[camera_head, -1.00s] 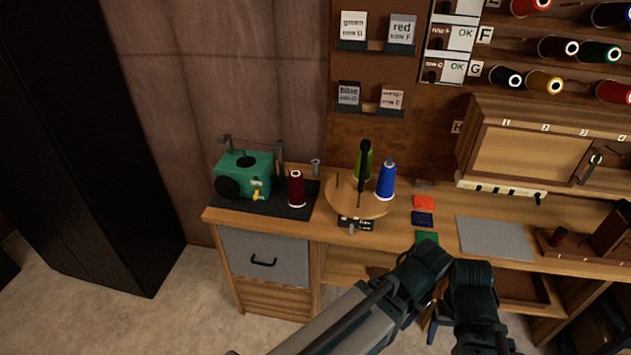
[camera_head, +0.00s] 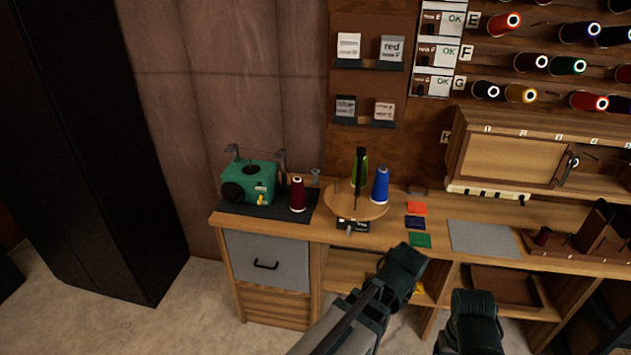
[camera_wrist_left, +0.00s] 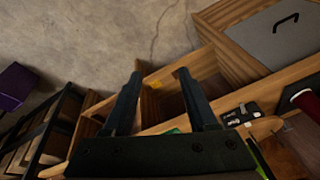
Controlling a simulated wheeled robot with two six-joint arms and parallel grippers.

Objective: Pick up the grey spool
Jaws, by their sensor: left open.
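I cannot make out a grey spool for certain. A small grey upright piece (camera_head: 315,176) stands on the bench behind the dark red spool (camera_head: 297,194); it is too small to identify. A blue spool (camera_head: 380,186) and a green spool (camera_head: 361,166) stand on a round wooden turntable (camera_head: 345,207). My left gripper (camera_wrist_left: 158,72) is open and empty in the left wrist view, above floor and shelf. In the head view its dark wrist is before the bench front, with its fingers hidden. My right arm's dark end (camera_head: 474,315) is at the lower edge; its jaws cannot be made out.
A green winder (camera_head: 250,183) stands on a dark mat at the bench's left end. Coloured cards (camera_head: 416,222) and a grey mat (camera_head: 484,238) lie on the bench. Several spools hang on the wall at right. A black cabinet (camera_head: 85,150) stands at left.

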